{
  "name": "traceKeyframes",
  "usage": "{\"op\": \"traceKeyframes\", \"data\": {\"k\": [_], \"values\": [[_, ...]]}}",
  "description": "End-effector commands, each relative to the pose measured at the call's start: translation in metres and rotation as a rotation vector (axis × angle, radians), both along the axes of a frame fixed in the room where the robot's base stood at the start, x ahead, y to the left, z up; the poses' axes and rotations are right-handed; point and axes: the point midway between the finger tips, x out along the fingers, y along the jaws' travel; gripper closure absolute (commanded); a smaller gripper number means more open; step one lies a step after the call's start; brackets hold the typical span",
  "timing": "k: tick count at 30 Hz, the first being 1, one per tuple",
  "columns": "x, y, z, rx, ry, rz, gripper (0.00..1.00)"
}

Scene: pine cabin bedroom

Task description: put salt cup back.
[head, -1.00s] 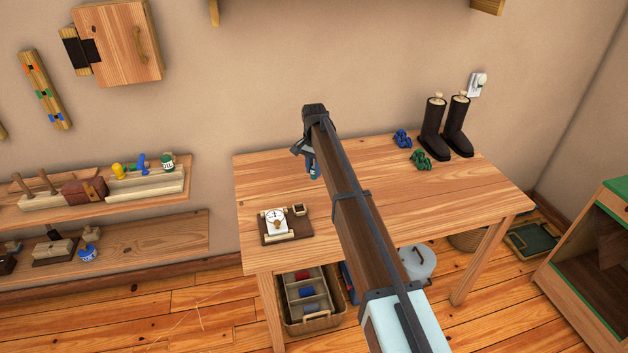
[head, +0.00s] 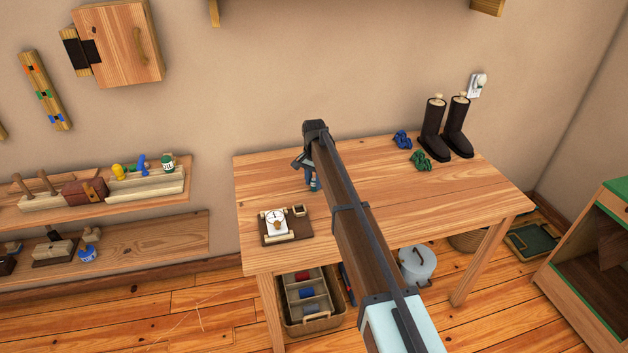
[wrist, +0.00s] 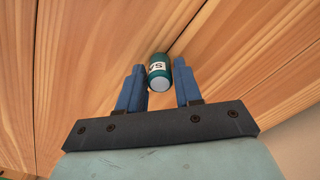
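The salt cup (wrist: 159,72) is a small teal cylinder with a white label showing "SA" and a pale end facing the wrist camera. In the wrist view it sits between the two blue fingers of my gripper (wrist: 158,88), with very little gap on either side. I cannot tell whether the fingers press on it. In the head view my gripper (head: 313,183) is low over the left-middle of the wooden table (head: 440,195). The cup cannot be made out clearly there.
A brown board with a white dial (head: 276,224) and a small dark holder (head: 299,210) lies at the table's left front. Blue (head: 402,139) and green (head: 420,160) items and black boots (head: 433,130) stand at the right back. Shelves (head: 140,205) are at left.

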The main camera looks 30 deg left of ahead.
Motion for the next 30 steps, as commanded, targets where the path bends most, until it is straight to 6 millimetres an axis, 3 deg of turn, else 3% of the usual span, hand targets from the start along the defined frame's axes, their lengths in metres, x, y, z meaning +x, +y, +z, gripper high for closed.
{"op": "traceKeyframes", "data": {"k": [5,17,30], "values": [[0.0,0.0,0.0,0.0,0.0,0.0,0.48],[0.0,0.0,0.011,0.0,0.0,0.0,0.48],[0.0,0.0,0.087,0.001,-0.001,0.0,0.48]]}}
